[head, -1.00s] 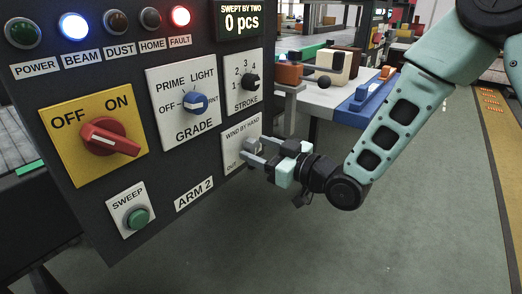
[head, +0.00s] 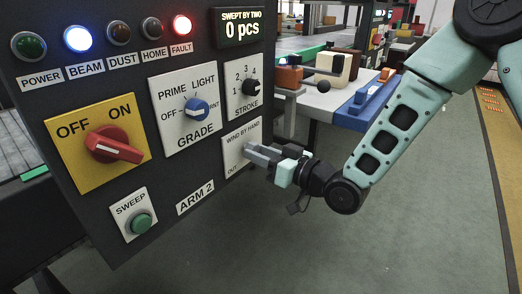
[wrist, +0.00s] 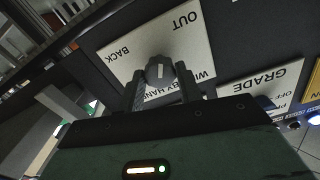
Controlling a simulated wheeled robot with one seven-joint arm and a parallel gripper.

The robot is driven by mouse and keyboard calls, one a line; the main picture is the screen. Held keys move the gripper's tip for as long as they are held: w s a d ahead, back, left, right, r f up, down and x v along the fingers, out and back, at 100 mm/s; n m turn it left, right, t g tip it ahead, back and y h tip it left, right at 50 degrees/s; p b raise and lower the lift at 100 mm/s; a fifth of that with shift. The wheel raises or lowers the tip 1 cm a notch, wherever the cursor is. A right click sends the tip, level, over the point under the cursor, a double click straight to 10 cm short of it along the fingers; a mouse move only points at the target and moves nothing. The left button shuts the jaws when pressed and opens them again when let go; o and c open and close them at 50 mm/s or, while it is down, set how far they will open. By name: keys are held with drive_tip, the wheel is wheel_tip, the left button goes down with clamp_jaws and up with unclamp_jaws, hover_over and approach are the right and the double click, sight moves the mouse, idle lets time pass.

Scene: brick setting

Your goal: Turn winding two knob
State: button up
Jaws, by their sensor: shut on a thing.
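The winding knob (wrist: 160,70) is a small grey knob with a pale pointer line on the white "WIND BY HAND" plate (head: 236,152). The plate also shows in the wrist view (wrist: 196,42), upside down, with the words "OUT" and "BACK". My gripper (wrist: 162,82) has one finger on each side of the knob and is shut on it. In the head view my gripper (head: 262,155) reaches the plate from the right, and its fingers hide the knob there.
On the same dark panel are a red OFF/ON switch (head: 114,145), a blue grade knob (head: 197,109), a black stroke knob (head: 250,87) and a green sweep button (head: 140,223). A table with blocks (head: 325,95) stands behind. The floor at right is clear.

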drive_tip(key=m+p, duration=0.2)
drive_tip(key=m, duration=0.3)
drive_tip(key=shift+m, duration=0.3)
idle(0.4)
drive_tip(key=o, duration=1)
drive_tip(key=p+v, duration=0.7)
drive_tip(key=v, duration=1)
drive_tip(key=shift+s+d+p, duration=0.2)
drive_tip(key=shift+p, duration=0.1)
